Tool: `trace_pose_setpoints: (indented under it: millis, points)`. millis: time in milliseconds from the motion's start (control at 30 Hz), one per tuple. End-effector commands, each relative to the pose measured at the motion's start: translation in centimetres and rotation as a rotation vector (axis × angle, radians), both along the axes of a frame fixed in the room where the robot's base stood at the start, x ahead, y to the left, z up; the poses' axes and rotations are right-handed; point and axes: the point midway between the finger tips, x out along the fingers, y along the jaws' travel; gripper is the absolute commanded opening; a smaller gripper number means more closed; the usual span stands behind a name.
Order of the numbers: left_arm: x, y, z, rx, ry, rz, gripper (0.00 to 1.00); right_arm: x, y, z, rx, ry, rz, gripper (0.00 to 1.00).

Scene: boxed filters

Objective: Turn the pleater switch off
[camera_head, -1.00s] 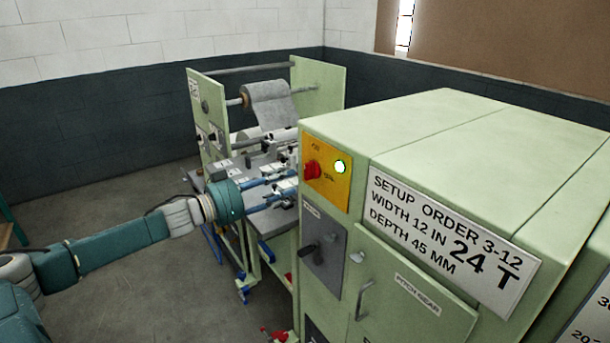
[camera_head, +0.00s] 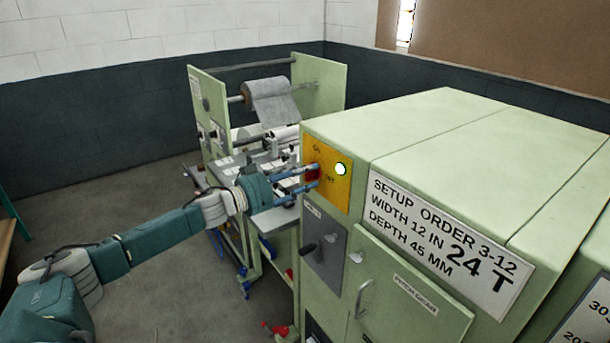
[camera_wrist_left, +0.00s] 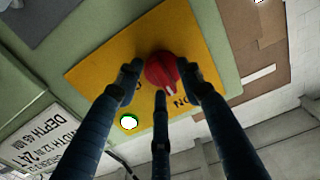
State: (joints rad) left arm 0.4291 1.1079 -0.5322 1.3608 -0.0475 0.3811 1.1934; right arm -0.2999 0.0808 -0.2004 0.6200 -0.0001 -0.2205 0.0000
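The red pleater switch knob (camera_wrist_left: 161,70) sits on a yellow plate (camera_wrist_left: 112,66); its white mark points toward the "ON" lettering. In the head view the knob (camera_head: 312,174) is partly hidden by fingers. A round lamp (camera_head: 340,169) on the plate glows white with a green rim; it also shows in the wrist view (camera_wrist_left: 128,122). My left gripper (camera_head: 313,176) is at the plate. In the wrist view its fingers (camera_wrist_left: 158,78) are spread around the knob, one on each side and a third below. Firm contact cannot be told. My right gripper is out of view.
Below the plate is a grey panel with a dark handle (camera_head: 308,249). A cabinet door with a handle (camera_head: 362,298) and a setup order sign (camera_head: 450,243) are to the right. The roll stand (camera_head: 270,100) stands behind my left arm. Floor is open at left.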

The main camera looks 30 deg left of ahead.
Motion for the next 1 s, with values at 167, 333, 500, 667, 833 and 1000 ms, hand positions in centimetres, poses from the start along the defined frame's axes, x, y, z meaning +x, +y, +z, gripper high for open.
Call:
trace_pose_setpoints:
  millis: [167, 333, 500, 667, 833, 1000]
  points:
    - [0.0, 0.0, 0.0, 0.000, 0.000, 0.000, 0.04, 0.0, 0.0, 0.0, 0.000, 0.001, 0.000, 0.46]
    - [0.0, 0.0, 0.0, 0.001, 0.000, 0.000, 0.00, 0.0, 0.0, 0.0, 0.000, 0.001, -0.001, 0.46]
    - [0.0, 0.0, 0.0, 0.018, -0.007, 0.000, 0.00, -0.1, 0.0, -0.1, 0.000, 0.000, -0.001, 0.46]
    - [0.0, 0.0, -0.1, 0.073, -0.030, 0.000, 0.00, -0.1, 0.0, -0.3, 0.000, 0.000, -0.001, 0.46]
    - [0.0, 0.0, -0.2, 0.178, -0.075, 0.000, 0.00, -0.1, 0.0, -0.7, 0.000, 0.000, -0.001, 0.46]
    - [0.0, 0.0, -0.2, 0.320, -0.134, 0.000, 0.00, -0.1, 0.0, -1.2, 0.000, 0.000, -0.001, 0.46]
